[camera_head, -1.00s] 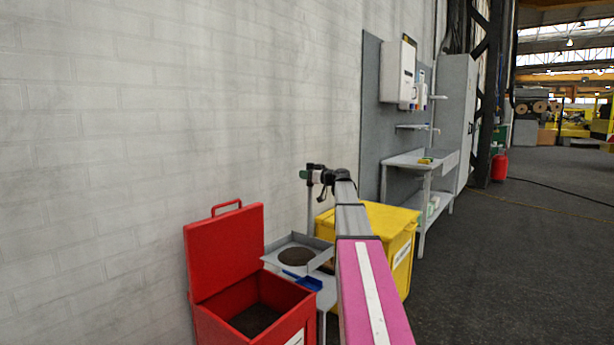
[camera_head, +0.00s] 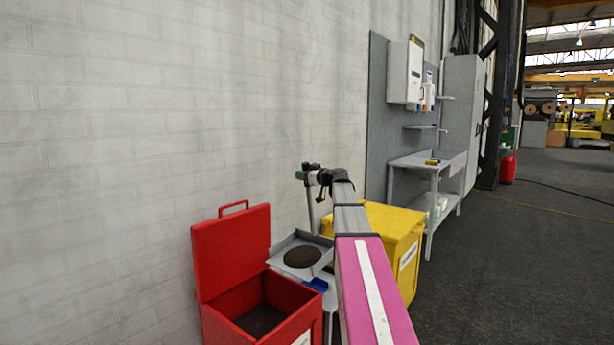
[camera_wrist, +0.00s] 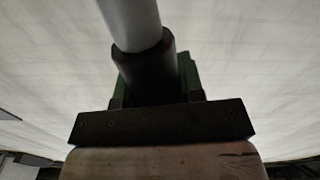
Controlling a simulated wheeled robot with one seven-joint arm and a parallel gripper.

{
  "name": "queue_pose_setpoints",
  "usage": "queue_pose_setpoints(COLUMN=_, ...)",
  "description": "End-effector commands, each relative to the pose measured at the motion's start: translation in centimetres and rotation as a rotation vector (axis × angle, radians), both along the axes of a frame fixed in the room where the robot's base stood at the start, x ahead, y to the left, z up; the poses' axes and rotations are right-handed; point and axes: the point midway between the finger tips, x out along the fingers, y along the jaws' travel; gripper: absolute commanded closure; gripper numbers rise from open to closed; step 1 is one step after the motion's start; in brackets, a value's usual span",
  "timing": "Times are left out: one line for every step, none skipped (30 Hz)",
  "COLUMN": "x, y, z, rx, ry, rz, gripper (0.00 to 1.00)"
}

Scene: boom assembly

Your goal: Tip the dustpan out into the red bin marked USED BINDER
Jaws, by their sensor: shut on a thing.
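The dustpan (camera_head: 325,263) is a grey open pan with a long thin handle, holding a round dark patch of material (camera_head: 302,257). My gripper (camera_head: 312,176) is shut on the handle near its top; in the wrist view it is closed around the dark grip (camera_wrist: 146,75), from which a pale pole (camera_wrist: 130,22) runs on. The pan hangs just behind and right of the red bin (camera_head: 232,322), not over its opening. The bin's lid (camera_head: 232,250) stands open against the wall, with dark material inside. Its label is cut off and unreadable.
A yellow bin (camera_head: 402,240) with a closed lid stands behind my arm. A blue object (camera_head: 317,284) shows partly below the pan, near a grey stand. A grey bench (camera_head: 428,162) stands farther right. The floor at right is open.

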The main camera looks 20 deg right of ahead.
Motion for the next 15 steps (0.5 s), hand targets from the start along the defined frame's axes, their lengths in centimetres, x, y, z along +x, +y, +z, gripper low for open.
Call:
queue_pose_setpoints(x=-0.4, y=0.4, z=0.2, rx=-0.006, ry=-0.008, rz=0.001, gripper=1.00)
queue_pose_setpoints(x=-0.6, y=0.7, z=0.3, rx=-0.011, ry=-0.012, rz=0.001, gripper=1.00)
queue_pose_setpoints(x=-0.8, y=0.9, z=0.3, rx=-0.018, ry=-0.017, rz=0.001, gripper=1.00)
queue_pose_setpoints(x=-0.9, y=1.1, z=0.4, rx=-0.023, ry=-0.020, rz=0.002, gripper=1.00)
queue_pose_setpoints(x=-1.0, y=1.4, z=0.4, rx=-0.029, ry=-0.025, rz=0.002, gripper=1.00)
queue_pose_setpoints(x=-1.2, y=1.6, z=0.5, rx=-0.036, ry=-0.030, rz=0.002, gripper=1.00)
queue_pose_setpoints(x=-1.4, y=1.8, z=0.6, rx=-0.042, ry=-0.033, rz=0.001, gripper=1.00)
queue_pose_setpoints(x=-1.5, y=2.0, z=0.6, rx=-0.047, ry=-0.037, rz=0.000, gripper=1.00)
queue_pose_setpoints(x=-1.7, y=2.3, z=0.7, rx=-0.054, ry=-0.042, rz=0.000, gripper=1.00)
queue_pose_setpoints(x=-1.8, y=2.4, z=0.7, rx=-0.060, ry=-0.046, rz=0.000, gripper=1.00)
queue_pose_setpoints(x=-2.0, y=2.6, z=0.8, rx=-0.065, ry=-0.050, rz=-0.001, gripper=1.00)
queue_pose_setpoints(x=-2.2, y=2.9, z=0.8, rx=-0.072, ry=-0.055, rz=-0.001, gripper=1.00)
queue_pose_setpoints(x=-2.3, y=3.1, z=0.9, rx=-0.077, ry=-0.059, rz=-0.001, gripper=1.00)
queue_pose_setpoints(x=-2.5, y=3.3, z=0.9, rx=-0.082, ry=-0.062, rz=-0.001, gripper=1.00)
queue_pose_setpoints(x=-2.7, y=3.6, z=1.0, rx=-0.089, ry=-0.068, rz=-0.001, gripper=1.00)
